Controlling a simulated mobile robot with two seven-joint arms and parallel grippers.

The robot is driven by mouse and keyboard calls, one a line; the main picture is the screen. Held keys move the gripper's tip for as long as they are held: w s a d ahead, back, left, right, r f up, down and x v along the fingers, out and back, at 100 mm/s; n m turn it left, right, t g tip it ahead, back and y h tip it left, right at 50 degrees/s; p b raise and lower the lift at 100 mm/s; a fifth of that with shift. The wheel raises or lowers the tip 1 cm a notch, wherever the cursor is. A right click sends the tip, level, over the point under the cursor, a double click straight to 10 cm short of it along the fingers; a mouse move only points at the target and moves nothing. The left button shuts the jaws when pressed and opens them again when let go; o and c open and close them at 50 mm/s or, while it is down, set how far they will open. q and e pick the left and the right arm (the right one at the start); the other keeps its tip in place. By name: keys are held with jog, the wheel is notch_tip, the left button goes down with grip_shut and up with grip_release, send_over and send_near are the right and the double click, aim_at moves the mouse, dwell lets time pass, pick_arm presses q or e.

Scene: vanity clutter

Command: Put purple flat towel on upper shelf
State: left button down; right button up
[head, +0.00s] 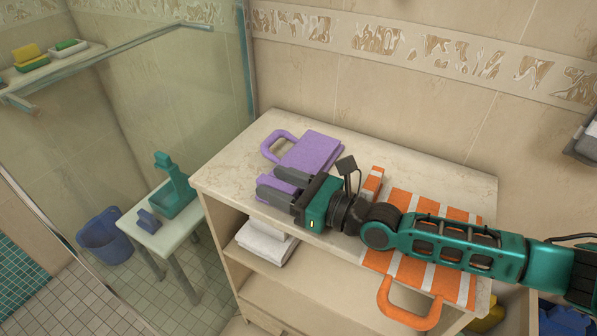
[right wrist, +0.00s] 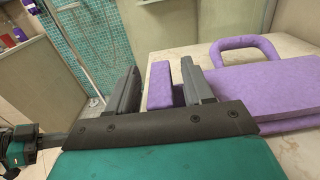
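The purple flat towel (head: 312,150) lies folded on the cabinet's stone top, one handle loop toward the back left; it also shows in the right wrist view (right wrist: 275,88). My right gripper (head: 270,181) is low over its near side, fingers pointing left. In the right wrist view the gripper (right wrist: 160,70) is open, with a purple handle bar between the fingers and a gap beside it. The upper shelf (head: 300,268) is an open compartment under the top, partly hidden by my arm. A teal and black part of my left arm shows small at lower left in the right wrist view.
White folded towels (head: 266,242) occupy the shelf's left end. An orange striped towel (head: 440,275) lies on the top under my right arm, its handle over the front edge. A stool with a teal dispenser (head: 174,185) and a blue bucket (head: 103,238) stand left.

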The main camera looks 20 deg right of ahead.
grip_shut()
dwell(0.3)
